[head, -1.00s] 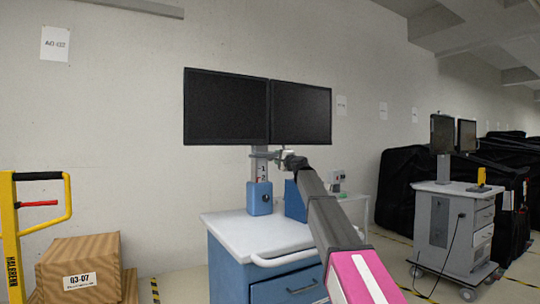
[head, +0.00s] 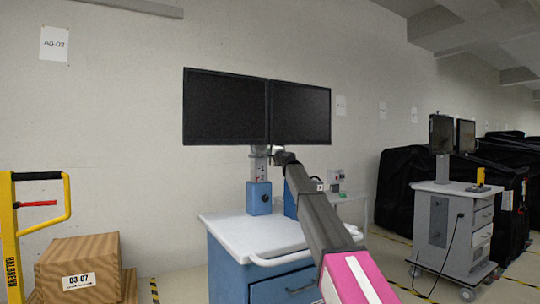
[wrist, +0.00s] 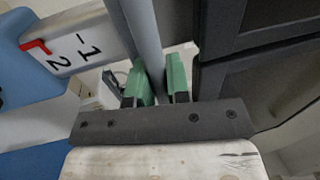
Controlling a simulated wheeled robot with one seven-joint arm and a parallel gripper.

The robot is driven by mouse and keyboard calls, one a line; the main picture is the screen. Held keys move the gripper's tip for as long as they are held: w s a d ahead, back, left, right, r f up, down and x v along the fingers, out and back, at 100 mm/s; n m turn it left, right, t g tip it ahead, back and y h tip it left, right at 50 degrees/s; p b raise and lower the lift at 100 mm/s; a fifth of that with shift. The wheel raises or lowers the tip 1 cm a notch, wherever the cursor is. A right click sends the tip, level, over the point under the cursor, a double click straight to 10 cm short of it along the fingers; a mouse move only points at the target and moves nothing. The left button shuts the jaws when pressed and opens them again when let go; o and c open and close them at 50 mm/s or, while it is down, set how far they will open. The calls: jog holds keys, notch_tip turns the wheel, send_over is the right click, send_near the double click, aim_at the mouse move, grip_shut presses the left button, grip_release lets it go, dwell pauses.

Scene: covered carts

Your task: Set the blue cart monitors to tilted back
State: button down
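The blue cart (head: 235,262) stands against the wall with a white top. Two dark monitors (head: 225,107) sit side by side on its post (head: 260,165); they look close to upright in the head view. In the wrist view, a white scale plate (wrist: 78,42) carries the marks 1 and 2 and a red pointer (wrist: 36,46) near the 2. My gripper (head: 277,155) is just below the monitors, beside the post. In the wrist view its green fingers (wrist: 158,84) stand apart, with a grey bar (wrist: 143,35) running between them. I cannot tell whether they press on it.
Dark monitor backs or housings (wrist: 255,60) are close on the right in the wrist view. A grey cart (head: 440,225) with two screens stands to the right, before black covered carts (head: 400,190). A yellow pallet jack (head: 12,235) and cardboard box (head: 78,265) are at left.

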jog(key=s+d+r, duration=0.2)
jog(key=s+d, duration=0.1)
jog(key=s, duration=0.2)
jog(key=shift+s+d+r, duration=0.25)
jog(key=shift+d+r, duration=0.1)
jog(key=shift+r, duration=0.05)
jog(key=c, duration=1.1)
grip_release()
jog(key=v, duration=1)
jog(key=shift+s+d, duration=0.25)
